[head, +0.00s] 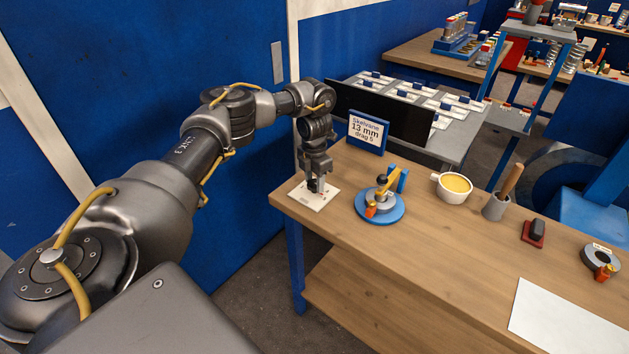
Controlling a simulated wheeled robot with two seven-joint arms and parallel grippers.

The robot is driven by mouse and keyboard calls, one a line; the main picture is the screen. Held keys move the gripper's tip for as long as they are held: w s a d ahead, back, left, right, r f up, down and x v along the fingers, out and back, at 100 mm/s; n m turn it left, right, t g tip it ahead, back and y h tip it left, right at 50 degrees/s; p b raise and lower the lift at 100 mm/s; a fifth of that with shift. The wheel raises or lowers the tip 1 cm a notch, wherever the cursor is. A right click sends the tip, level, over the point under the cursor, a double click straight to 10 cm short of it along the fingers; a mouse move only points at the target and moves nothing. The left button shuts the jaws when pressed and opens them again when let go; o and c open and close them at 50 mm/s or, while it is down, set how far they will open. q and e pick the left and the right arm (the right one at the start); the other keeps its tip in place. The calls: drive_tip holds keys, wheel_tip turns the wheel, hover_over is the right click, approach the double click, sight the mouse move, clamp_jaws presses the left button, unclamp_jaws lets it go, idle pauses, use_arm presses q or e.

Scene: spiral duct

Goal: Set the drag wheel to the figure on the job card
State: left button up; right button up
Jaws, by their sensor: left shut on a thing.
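The job card (369,131) stands on the table in a blue frame and reads "Skehrane 13 mm drag 5". My left gripper (317,183) points down at the table's left corner, over a white plate (314,199) with small markings. Its fingers are shut on a small dark knob on this plate, which I take to be the drag wheel. The fingers hide most of the knob, and its figures are too small to read. My right gripper is out of view.
Right of the plate stands a round blue base (380,214) with a grey and yellow device. Beyond are a cup of yellow stuff (454,186), a grey pot (495,206), a red-based block (533,232), a grey ring (597,258) and a white sheet (572,318). The table's front middle is clear.

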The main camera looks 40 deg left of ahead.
sight(314, 183)
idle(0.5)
use_arm(q)
drive_tip(key=o, duration=1)
drive_tip(key=shift+a, duration=0.1)
drive_tip(key=shift+r, duration=0.1)
wheel_tip(314, 183, up, 11)
drive_tip(key=shift+f+p, duration=0.2)
drive_tip(key=shift+p, duration=0.25)
